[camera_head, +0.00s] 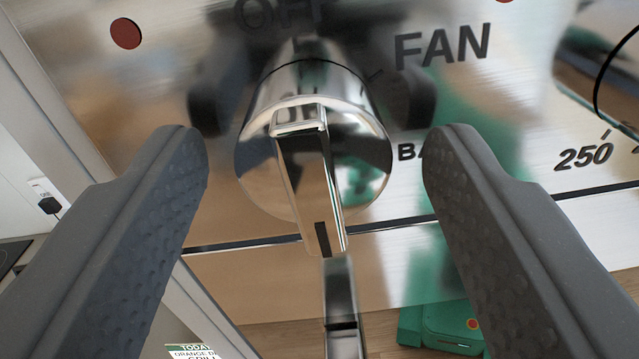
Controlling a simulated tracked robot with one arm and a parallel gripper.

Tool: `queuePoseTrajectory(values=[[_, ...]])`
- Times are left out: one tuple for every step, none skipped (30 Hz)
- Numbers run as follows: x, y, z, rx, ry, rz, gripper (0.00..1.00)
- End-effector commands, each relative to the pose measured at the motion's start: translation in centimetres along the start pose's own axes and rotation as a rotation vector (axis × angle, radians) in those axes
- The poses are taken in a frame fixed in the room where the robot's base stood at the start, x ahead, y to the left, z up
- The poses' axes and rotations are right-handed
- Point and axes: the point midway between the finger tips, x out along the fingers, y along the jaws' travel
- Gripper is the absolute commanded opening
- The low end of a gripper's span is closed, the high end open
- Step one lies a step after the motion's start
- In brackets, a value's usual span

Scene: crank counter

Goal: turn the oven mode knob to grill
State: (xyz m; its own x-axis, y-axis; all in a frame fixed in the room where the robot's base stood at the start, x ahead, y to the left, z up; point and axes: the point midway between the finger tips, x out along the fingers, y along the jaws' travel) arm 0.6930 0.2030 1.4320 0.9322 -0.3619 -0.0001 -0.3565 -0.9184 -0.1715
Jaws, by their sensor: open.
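The oven mode knob (315,180) is a shiny chrome dial with a raised grip bar, in the middle of the head view. The bar runs nearly up and down, tilted slightly, with a dark mark near its lower end. The panel reads OFF above the knob, FAN at upper right and a partly hidden word starting BA at right. No grill label shows on the panel. My gripper (318,145) is open, with one dark padded finger left of the knob and one right of it. A gap shows between each finger and the knob.
The brushed metal panel (480,120) has red dots and a 250 mark at right, beside part of another shiny round shape. A chrome bar (341,310) is below the knob. A green box (440,328) and a partly cut-off printed card (195,351) are lower down.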

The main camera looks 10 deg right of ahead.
Motion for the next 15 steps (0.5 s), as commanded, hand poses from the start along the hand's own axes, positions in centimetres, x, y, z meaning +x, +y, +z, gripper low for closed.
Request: queuePoseTrajectory(values=[[-0.4,0.0,0.0,0.001,0.002,-0.002,0.57],[-0.8,-0.1,0.0,0.001,0.003,-0.003,0.57],[-1.3,0.0,0.0,0.002,0.003,-0.003,0.57],[-1.7,0.0,0.0,0.003,0.003,-0.002,0.57],[-2.2,0.1,0.0,0.003,0.002,0.0,0.57],[-2.9,0.1,0.1,0.002,0.002,-0.001,0.57],[-3.6,0.0,0.1,0.001,0.003,-0.003,0.57],[-4.2,0.0,0.1,0.001,0.003,-0.003,0.57],[-5.0,0.1,0.1,0.002,0.003,-0.002,0.57],[-5.7,0.1,0.1,0.002,0.002,-0.002,0.57],[-6.4,0.0,0.0,0.002,0.003,-0.003,0.57],[-7.2,0.0,0.0,0.002,0.003,-0.003,0.57],[-7.8,0.0,0.1,0.002,0.003,-0.002,0.57],[-8.4,0.1,0.1,0.001,0.001,-0.001,0.57],[-9.2,0.0,0.2,0.0,0.0,0.0,0.57]])
